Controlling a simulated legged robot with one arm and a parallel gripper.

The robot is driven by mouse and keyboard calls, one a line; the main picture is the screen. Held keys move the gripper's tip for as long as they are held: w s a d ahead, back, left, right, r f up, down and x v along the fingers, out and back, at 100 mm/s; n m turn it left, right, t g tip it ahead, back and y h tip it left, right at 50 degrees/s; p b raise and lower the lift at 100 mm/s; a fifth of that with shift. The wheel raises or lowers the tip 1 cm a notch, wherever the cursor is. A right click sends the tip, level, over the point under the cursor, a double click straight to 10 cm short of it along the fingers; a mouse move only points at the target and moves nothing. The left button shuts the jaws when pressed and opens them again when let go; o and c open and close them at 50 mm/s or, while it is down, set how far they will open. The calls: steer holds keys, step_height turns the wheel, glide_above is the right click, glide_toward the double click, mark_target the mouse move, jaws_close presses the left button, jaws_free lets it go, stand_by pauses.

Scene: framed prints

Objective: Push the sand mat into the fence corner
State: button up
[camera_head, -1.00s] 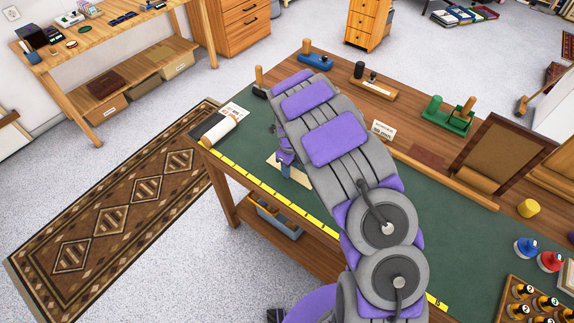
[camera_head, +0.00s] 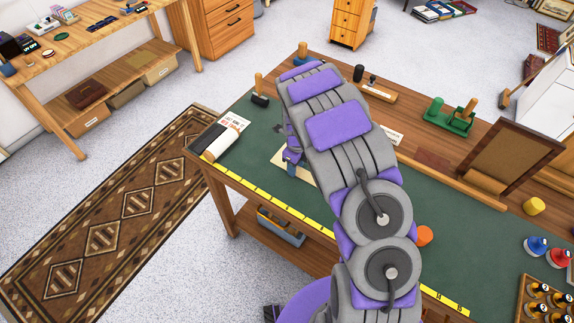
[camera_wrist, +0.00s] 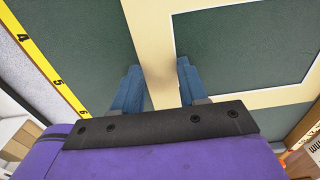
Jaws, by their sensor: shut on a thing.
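The sand mat is a cream frame-shaped mat with a green opening; its border fills the middle of the wrist view (camera_wrist: 225,98), and a small cream part shows in the head view (camera_head: 279,160). My gripper (camera_wrist: 160,88) has its two blue fingers on either side of one border strip and is shut on it. In the head view my gripper (camera_head: 292,163) is low over the green bench top, partly hidden by my arm. A wooden fence (camera_head: 462,187) runs along the back of the green surface; my arm hides its left part, so I cannot see the corner.
A yellow ruler (camera_head: 262,194) edges the front of the green bench top (camera_head: 262,137). An orange disc (camera_head: 424,236) shows beside my arm. A dark picture frame (camera_head: 510,152) and a bottle tray (camera_head: 543,300) are at the right.

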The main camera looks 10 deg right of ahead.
steer(key=shift+d+r, duration=0.1)
steer(key=shift+d, duration=0.1)
steer(key=o, duration=1.1)
steer(key=shift+w+a, duration=0.1)
steer(key=shift+r, duration=0.1)
